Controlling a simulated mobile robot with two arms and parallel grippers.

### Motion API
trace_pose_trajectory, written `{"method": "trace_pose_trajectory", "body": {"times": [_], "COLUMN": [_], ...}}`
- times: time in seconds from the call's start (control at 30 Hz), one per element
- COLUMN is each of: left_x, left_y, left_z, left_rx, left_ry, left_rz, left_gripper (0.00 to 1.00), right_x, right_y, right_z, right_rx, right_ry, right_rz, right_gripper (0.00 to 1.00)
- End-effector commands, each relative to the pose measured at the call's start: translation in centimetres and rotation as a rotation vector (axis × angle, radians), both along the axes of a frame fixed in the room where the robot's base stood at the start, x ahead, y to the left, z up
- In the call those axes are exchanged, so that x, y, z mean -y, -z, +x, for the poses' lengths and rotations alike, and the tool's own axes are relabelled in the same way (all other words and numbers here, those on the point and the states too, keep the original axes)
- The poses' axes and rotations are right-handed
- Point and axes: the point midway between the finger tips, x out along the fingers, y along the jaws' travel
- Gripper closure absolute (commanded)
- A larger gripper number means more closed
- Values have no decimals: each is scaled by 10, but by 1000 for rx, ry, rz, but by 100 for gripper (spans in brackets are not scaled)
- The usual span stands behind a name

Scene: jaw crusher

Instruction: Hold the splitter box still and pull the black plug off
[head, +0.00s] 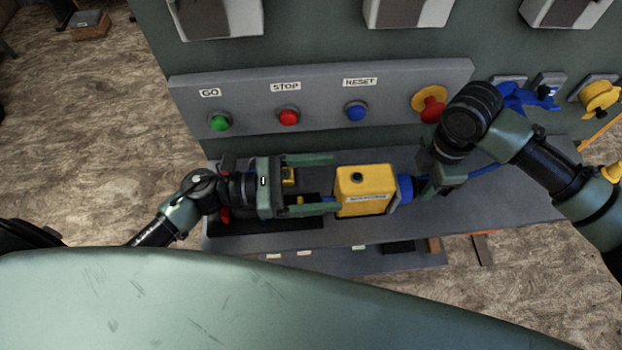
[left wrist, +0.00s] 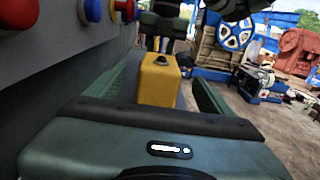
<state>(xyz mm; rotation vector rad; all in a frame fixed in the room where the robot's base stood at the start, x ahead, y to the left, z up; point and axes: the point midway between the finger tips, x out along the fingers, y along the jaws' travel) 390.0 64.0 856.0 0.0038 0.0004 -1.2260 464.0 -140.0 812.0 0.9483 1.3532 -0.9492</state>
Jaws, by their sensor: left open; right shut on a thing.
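The yellow splitter box (head: 362,192) stands on the grey shelf, a dark round part on its top; it also shows in the left wrist view (left wrist: 160,82). A blue connector (head: 404,188) sticks out of its right side. My right gripper (head: 424,186) is shut just right of the connector, on what looks like the black plug; its jaws and wrist mostly hide the plug. My left gripper (head: 328,183) is open to the left of the box, its fingers pointing at it. The near finger reaches the box's left side in the picture; I cannot tell whether it touches.
A panel behind the shelf carries a green button (head: 220,121), a red button (head: 289,117), a blue button (head: 356,111) and a red-and-yellow knob (head: 432,107). A blue cable (head: 484,170) runs right of my right gripper. A black mat (head: 290,222) lies under my left gripper.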

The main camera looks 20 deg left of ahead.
Motion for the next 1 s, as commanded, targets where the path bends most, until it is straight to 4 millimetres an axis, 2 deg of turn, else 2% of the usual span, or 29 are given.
{"method": "trace_pose_trajectory", "body": {"times": [0.2, 0.43, 0.63, 0.9, 0.93, 1.0], "left_x": [42, 75, 87, 88, 88, 88], "left_y": [-2, -1, -1, -1, -1, -1], "left_z": [16, 27, 32, 32, 32, 32], "left_rx": [1, -2, -2, -3, -3, -3], "left_ry": [-1, -1, -2, -2, -2, -2], "left_rz": [-5, -4, -2, -2, -2, -2], "left_gripper": [18, 18, 18, 18, 21, 40], "right_x": [-1, -1, 0, 0, 0, 0], "right_y": [-1, -1, -1, -1, -1, -1], "right_z": [0, 0, 0, 0, 0, 0], "right_rx": [1, 1, 1, 1, 1, 1], "right_ry": [-1, -1, -1, -1, -1, -1], "right_rz": [3, 1, 1, 1, 1, 1], "right_gripper": [100, 100, 100, 100, 100, 100]}}
